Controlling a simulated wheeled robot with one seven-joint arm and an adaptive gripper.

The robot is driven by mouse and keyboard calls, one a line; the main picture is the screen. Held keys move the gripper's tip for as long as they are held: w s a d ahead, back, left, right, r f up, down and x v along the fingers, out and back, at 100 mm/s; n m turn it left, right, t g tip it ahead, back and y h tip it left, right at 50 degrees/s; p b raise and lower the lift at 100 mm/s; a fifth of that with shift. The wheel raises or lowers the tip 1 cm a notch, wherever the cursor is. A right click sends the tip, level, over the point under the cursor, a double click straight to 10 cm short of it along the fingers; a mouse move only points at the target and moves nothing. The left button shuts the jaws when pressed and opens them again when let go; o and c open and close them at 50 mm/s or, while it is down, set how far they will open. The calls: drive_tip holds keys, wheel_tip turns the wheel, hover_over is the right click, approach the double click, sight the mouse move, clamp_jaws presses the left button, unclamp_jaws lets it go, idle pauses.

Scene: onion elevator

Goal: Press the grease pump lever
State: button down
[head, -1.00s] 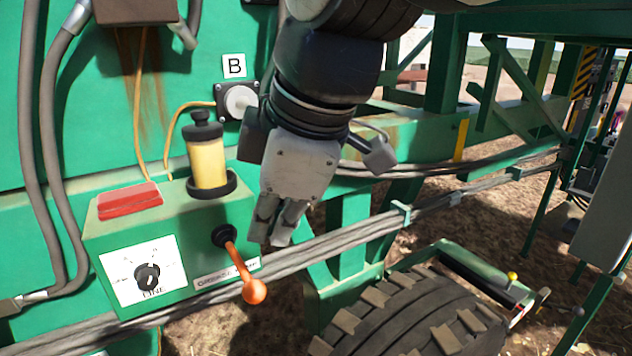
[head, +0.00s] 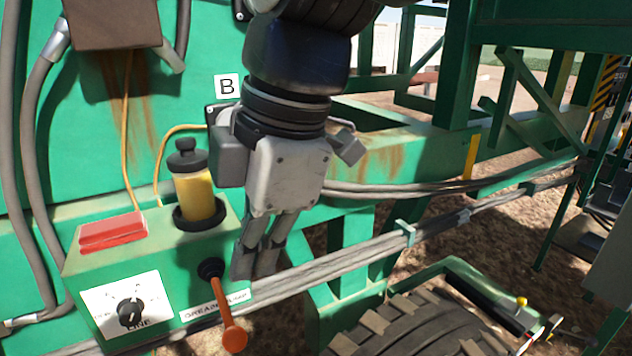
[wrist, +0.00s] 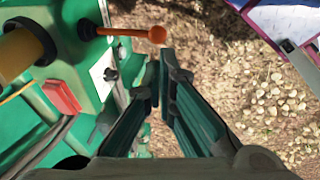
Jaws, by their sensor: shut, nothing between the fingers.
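The grease pump lever (head: 222,305) is an orange rod with a round knob, pointing down from a black pivot on the front of a green box (head: 75,265). A partly covered label beside it starts with "GREASE". My gripper (head: 256,264) is shut and empty, pointing down just right of the lever's pivot, with its tips above the knob's height. In the wrist view, the lever (wrist: 125,32) lies across the top, its knob just beyond the fingertips (wrist: 165,58). A gap shows between the knob and the tips; I see no contact.
A yellow grease cup (head: 194,193) with a black cap and a red block (head: 112,232) sit on top of the box. A dial (head: 130,313) is on its front. Grey cables (head: 345,270) run behind my fingers.

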sight(238, 335)
drive_tip(key=x, duration=1.2)
drive_tip(key=shift+s+f+p, duration=0.1)
drive_tip(key=shift+p, duration=0.2)
drive_tip(key=shift+f, duration=0.15)
